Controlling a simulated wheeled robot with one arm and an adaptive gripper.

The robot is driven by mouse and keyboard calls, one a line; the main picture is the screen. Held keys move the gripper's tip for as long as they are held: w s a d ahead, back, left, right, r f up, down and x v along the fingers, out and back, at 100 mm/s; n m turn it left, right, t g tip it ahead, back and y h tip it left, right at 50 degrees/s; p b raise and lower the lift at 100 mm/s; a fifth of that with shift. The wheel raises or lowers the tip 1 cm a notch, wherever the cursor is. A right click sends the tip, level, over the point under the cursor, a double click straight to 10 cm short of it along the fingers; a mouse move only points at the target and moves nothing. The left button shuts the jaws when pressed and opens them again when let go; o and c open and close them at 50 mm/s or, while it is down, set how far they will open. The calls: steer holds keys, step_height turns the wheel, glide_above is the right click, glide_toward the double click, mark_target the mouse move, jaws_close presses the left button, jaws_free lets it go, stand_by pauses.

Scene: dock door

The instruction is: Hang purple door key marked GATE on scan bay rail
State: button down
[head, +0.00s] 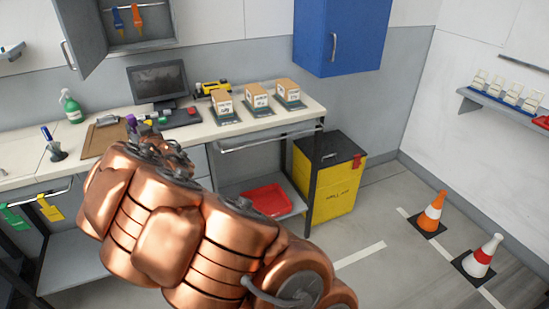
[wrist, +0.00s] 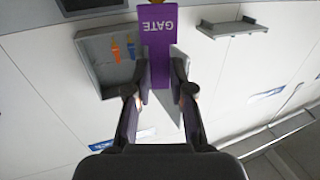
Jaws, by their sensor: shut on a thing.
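The purple door key marked GATE (wrist: 157,45) is between the fingers of my gripper (wrist: 159,88) in the wrist view, its lettering upside down there. My gripper is shut on it. In the head view my arm covers most of my gripper; a bit of purple (head: 131,124) shows past it, above the bench. A bare metal rail (head: 268,141) runs along the bench front, right of my gripper. Another rail (head: 35,196) at the left carries a green tag (head: 13,217) and a yellow tag (head: 50,208). No label on either rail is readable.
An open grey cabinet (head: 88,38) holds blue and orange keys. The bench (head: 318,106) carries a monitor (head: 157,80), a spray bottle (head: 71,106), a yellow scanner-like tool (head: 212,88) and several boxes. A yellow bin (head: 335,180) and cones (head: 432,213) stand at right.

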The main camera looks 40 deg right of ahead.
steer(key=d+f+m+h+b, duration=0.1)
steer(key=d+f+b, duration=0.4)
steer(key=d+f, duration=0.45)
steer(key=m+g+h+b, duration=0.3)
steer(key=h+b, duration=0.1)
steer(key=b, duration=0.8)
glide_toward(278, 139)
steer(key=shift+p+x, duration=0.55)
steer(key=shift+x, duration=3.05)
steer(key=shift+f, duration=0.85)
steer(key=shift+a, duration=0.1)
